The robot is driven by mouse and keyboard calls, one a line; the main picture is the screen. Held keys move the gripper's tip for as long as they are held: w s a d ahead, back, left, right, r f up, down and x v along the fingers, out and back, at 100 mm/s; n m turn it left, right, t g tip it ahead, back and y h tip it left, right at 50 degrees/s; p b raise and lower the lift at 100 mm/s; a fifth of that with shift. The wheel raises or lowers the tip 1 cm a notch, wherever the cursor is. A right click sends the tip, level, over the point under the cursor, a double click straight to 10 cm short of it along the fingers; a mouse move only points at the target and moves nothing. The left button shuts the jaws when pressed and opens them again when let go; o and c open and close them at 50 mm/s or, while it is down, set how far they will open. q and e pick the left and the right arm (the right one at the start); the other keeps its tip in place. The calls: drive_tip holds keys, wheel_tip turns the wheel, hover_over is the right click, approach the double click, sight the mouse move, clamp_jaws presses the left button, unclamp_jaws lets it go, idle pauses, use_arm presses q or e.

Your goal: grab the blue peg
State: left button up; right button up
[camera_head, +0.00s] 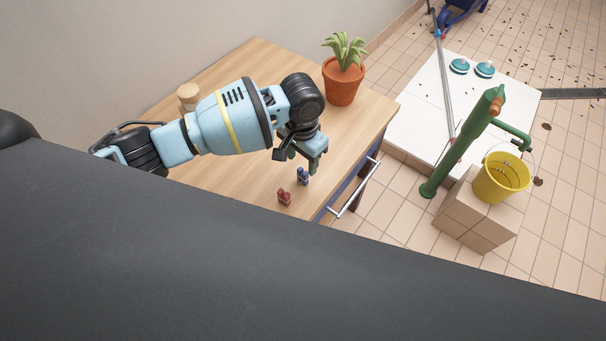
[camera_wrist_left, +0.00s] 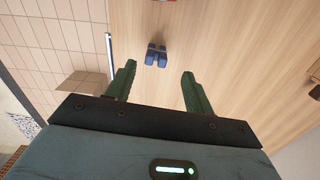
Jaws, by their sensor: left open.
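The blue peg (camera_head: 303,175) stands on the wooden table near its front edge. In the left wrist view the blue peg (camera_wrist_left: 156,55) lies ahead of the fingertips, roughly between their lines. My left gripper (camera_head: 303,160) is just above and behind the peg in the head view. It also shows in the left wrist view (camera_wrist_left: 158,72), with its two green fingers spread apart and nothing between them. The peg appears free of the fingers. My right gripper is not in view.
A red peg (camera_head: 284,197) stands close to the blue one, toward the lower left. A potted plant (camera_head: 343,84) stands at the table's far right corner. A wooden jar (camera_head: 188,95) is behind my left arm. The table (camera_head: 366,107) has a drawer handle (camera_head: 354,189) along its right side.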

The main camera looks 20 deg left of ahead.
sight(303, 171)
use_arm(q)
drive_tip(key=f, duration=0.3)
drive_tip(key=shift+s+d+f, duration=0.2)
drive_tip(key=shift+s+f, duration=0.15)
drive_tip(key=shift+f, duration=0.6)
drive_tip(key=shift+c, duration=0.2)
drive_tip(key=c, duration=1)
